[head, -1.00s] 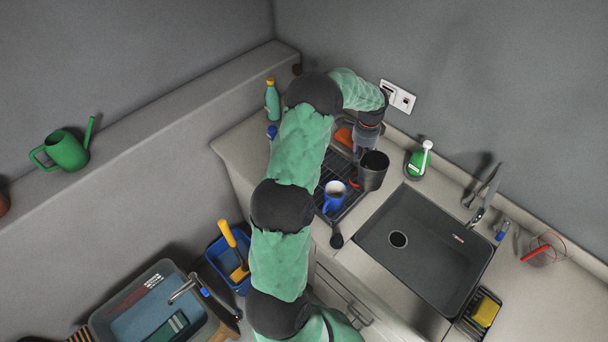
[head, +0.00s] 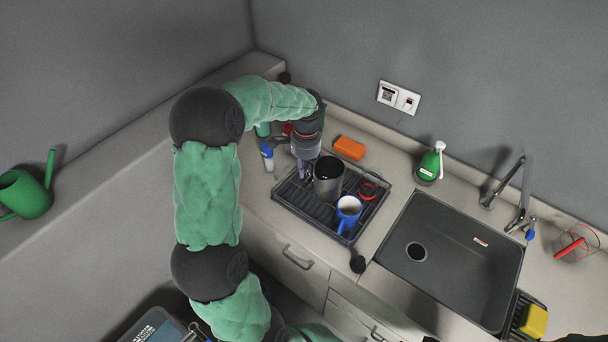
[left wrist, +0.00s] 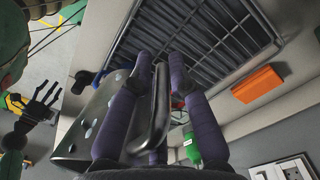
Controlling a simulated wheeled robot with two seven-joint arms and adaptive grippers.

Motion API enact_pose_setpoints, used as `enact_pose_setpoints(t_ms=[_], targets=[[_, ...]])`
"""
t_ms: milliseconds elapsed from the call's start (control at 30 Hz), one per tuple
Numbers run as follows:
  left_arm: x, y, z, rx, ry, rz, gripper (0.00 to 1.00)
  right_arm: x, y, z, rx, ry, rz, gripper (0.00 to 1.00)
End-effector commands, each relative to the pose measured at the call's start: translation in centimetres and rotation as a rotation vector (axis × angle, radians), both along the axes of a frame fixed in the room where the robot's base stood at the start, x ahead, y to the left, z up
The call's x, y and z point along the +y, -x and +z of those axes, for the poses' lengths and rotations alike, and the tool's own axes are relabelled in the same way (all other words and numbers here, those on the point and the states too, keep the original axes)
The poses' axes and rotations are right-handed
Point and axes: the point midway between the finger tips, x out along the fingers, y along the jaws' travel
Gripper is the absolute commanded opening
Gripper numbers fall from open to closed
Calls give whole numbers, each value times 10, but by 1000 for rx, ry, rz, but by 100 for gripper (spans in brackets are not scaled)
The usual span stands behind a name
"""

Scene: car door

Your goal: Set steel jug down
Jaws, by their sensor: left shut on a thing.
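The steel jug (head: 328,182) is a dark grey metal pot, upright over the left part of the black drying rack (head: 297,207). I cannot tell whether its base touches the rack. My left gripper (head: 304,172) is at the jug's left side. In the left wrist view, its purple fingers (left wrist: 160,88) are shut on the jug's handle (left wrist: 158,115), and the jug's body (left wrist: 88,132) shows at the left.
A blue mug (head: 347,213) and a red item (head: 369,188) are on the rack, right of the jug. An orange block (head: 349,148) lies behind it. A blue-capped bottle (head: 267,157) stands left; the sink (head: 450,260) is right, with a green soap bottle (head: 429,167) behind.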

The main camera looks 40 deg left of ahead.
Motion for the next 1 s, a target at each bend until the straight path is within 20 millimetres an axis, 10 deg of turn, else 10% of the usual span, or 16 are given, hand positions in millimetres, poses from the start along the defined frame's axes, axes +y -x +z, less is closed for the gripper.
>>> enact_pose_setpoints(t_ms=[500, 1000], targets=[[79, -45, -66, 1, 0, 0, 0, 0, 0, -3, 1, 0, 0, 57], [94, -53, -107, 1, 1, -2, 0, 0, 0, -5, 1, 0, 0, 57]])
